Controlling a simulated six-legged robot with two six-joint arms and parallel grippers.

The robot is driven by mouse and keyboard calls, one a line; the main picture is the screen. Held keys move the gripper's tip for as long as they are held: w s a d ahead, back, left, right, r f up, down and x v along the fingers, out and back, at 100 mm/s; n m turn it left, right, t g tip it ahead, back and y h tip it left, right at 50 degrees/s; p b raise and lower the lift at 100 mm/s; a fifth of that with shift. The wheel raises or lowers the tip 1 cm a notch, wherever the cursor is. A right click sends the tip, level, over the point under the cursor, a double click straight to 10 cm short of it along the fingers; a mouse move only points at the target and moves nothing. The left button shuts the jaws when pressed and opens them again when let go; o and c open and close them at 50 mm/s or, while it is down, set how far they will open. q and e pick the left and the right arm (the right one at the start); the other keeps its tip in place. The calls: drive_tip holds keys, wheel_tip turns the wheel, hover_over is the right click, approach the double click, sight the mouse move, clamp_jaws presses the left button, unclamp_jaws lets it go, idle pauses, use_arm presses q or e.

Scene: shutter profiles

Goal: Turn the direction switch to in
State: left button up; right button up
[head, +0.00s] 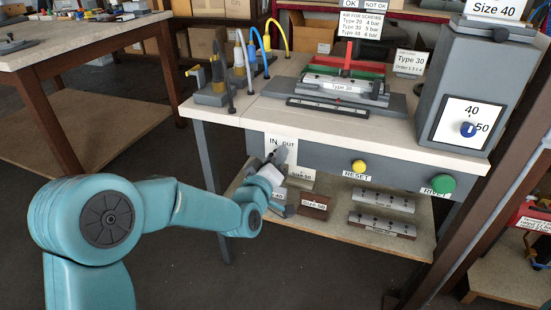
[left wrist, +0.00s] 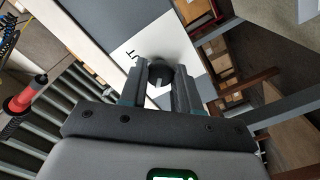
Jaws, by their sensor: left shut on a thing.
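The direction switch is on a white plate (head: 290,146) marked IN and OUT, on the grey front of the bench. In the left wrist view its dark round knob (left wrist: 160,70) sits between the two fingers of my left gripper (left wrist: 162,84). My left gripper (head: 270,160) reaches up to the plate from the left in the head view and is shut on the knob. The fingers hide much of the knob in the head view, so I cannot tell which way it points. My right gripper is not in view.
A yellow RESET button (head: 359,167) and a green button (head: 438,184) are on the same bench front, to the right. Labelled blocks (head: 314,206) lie on the shelf below, near my arm.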

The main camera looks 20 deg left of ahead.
use_arm(q)
drive_tip(key=o, duration=1.1)
drive_tip(key=shift+c, duration=0.2)
drive_tip(key=s+b, duration=0.8)
drive_tip(key=s, duration=0.8)
drive_tip(key=shift+s+b, duration=0.15)
drive_tip(key=shift+b, duration=0.25)
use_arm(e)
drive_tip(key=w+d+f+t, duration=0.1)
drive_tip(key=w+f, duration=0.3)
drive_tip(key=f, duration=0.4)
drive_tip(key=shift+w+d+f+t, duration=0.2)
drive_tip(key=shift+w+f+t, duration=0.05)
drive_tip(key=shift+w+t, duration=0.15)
